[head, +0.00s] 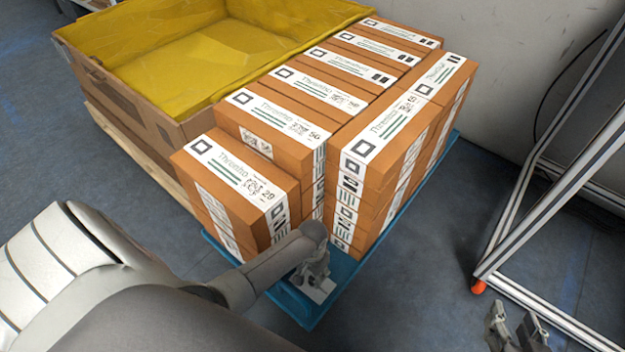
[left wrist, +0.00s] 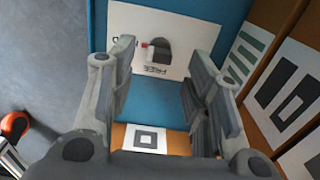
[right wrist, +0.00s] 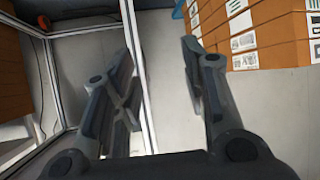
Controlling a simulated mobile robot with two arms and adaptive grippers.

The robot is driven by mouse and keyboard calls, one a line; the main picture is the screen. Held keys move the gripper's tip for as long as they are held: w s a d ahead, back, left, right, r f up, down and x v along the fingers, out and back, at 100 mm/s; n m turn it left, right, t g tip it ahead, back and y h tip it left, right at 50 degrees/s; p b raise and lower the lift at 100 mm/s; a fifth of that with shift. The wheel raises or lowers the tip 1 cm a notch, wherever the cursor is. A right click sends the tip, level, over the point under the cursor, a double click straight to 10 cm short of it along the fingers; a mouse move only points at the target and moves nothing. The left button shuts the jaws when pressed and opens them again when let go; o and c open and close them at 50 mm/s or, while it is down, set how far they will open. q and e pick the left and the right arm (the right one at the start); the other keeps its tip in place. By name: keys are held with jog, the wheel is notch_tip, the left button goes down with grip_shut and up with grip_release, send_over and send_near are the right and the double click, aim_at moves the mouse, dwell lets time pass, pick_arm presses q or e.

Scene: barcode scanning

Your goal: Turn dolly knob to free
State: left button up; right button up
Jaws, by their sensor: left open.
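The dolly is blue (head: 300,308) and carries stacked boxes. A white label (head: 322,292) lies on its near end, partly behind my left gripper (head: 314,268). In the left wrist view, the dark grey knob (left wrist: 160,54) sits on the white label (left wrist: 182,22), with a small red mark on its left side. "FREE" reads upside down just below the knob; other lettering at the left is partly hidden by a finger. My left gripper (left wrist: 158,66) is open, its fingers on either side of the knob with visible gaps. My right gripper (head: 515,328) is open and empty, away from the dolly.
Orange-brown boxes (head: 245,195) with white labels are stacked on the dolly, close to my left gripper. A yellow-lined carton (head: 150,120) on a pallet stands behind left. A metal frame (head: 510,215) with an orange foot stands at right. Floor is clear between dolly and frame.

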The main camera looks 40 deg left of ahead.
aim_at(312, 278)
pick_arm(q)
notch_tip(312, 278, down, 3)
jog(key=shift+b, duration=0.7)
jog(key=shift+f, duration=0.1)
pick_arm(e)
jog(key=w+a+r+t+y, duration=0.1)
jog(key=w+a+r+t, duration=0.1)
jog(key=r, duration=0.5)
jog(key=shift+w+r+t+y, duration=0.15)
jog(key=shift+w+t+y, duration=0.15)
jog(key=shift+w+t, duration=0.8)
jog(key=shift+s+t, duration=0.3)
